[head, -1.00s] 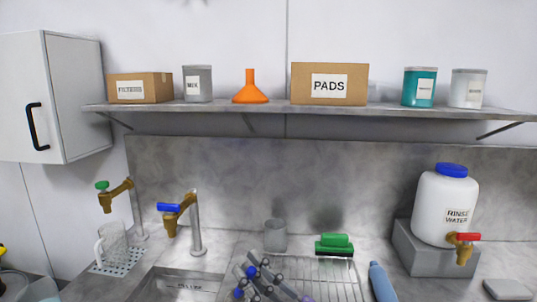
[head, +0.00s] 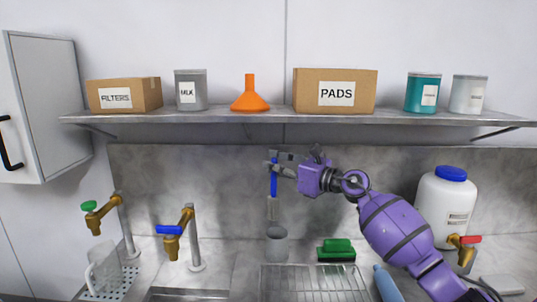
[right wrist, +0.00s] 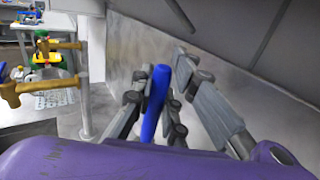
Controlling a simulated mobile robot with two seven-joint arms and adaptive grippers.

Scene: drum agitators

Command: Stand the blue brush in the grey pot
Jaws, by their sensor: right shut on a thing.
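My right gripper (head: 277,163) comes in from the right and is shut on the blue brush (head: 273,180) near the top of its handle. The brush hangs upright, with its pale grey bristle end (head: 272,209) down. That end shows just above the rim of the grey pot (head: 277,246), which stands on the counter by the back wall. In the right wrist view the blue handle (right wrist: 155,100) stands between my two fingers (right wrist: 157,108). The pot cannot be made out there. My left gripper is not in view.
A wire rack (head: 315,283) lies in front of the pot. A green scrubber (head: 337,249) and a blue bottle (head: 386,283) are to the right. A blue-handled tap (head: 184,235) stands to the left. The shelf (head: 330,116) runs above my gripper.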

